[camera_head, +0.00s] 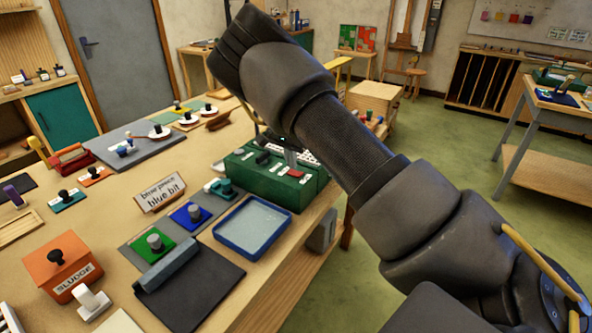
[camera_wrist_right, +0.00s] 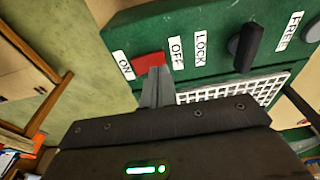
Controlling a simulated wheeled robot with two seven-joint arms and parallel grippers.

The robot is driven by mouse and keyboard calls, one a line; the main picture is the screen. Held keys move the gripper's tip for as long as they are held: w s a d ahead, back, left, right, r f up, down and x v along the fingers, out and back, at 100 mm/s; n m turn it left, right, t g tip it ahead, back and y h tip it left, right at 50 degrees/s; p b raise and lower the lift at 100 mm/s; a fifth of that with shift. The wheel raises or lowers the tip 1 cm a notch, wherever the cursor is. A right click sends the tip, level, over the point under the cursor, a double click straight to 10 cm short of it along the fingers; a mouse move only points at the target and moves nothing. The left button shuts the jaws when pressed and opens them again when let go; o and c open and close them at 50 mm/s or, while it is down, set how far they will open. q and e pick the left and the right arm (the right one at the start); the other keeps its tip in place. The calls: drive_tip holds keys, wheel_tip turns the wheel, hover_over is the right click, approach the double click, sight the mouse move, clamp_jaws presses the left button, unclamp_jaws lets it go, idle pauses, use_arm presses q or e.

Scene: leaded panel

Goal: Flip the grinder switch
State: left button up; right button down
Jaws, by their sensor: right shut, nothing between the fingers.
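The grinder is a green box (camera_head: 262,178) at the table's right edge, and its green face (camera_wrist_right: 215,40) fills the top of the right wrist view. A red switch (camera_wrist_right: 147,63) sits between the ON label (camera_wrist_right: 123,65) and the OFF label (camera_wrist_right: 176,52); I cannot tell which way it is set. My right gripper (camera_wrist_right: 158,74) is shut and empty, its grey fingertips at the switch's lower edge, seemingly touching it. In the head view the right gripper (camera_head: 291,160) is above the grinder, partly hidden by my arm. My left gripper is out of view.
A black knob (camera_wrist_right: 245,47) stands between the LOCK and FREE labels, beside a white grid (camera_wrist_right: 235,90). A blue-rimmed tray (camera_head: 220,238) and green and blue pads lie in front of the grinder. Green floor is open right of the table.

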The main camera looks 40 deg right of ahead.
sight(292, 172)
wheel_tip(292, 172, up, 6)
drive_tip(key=p, duration=0.3)
drive_tip(key=shift+p, duration=0.4)
drive_tip(key=shift+s+f, duration=0.1)
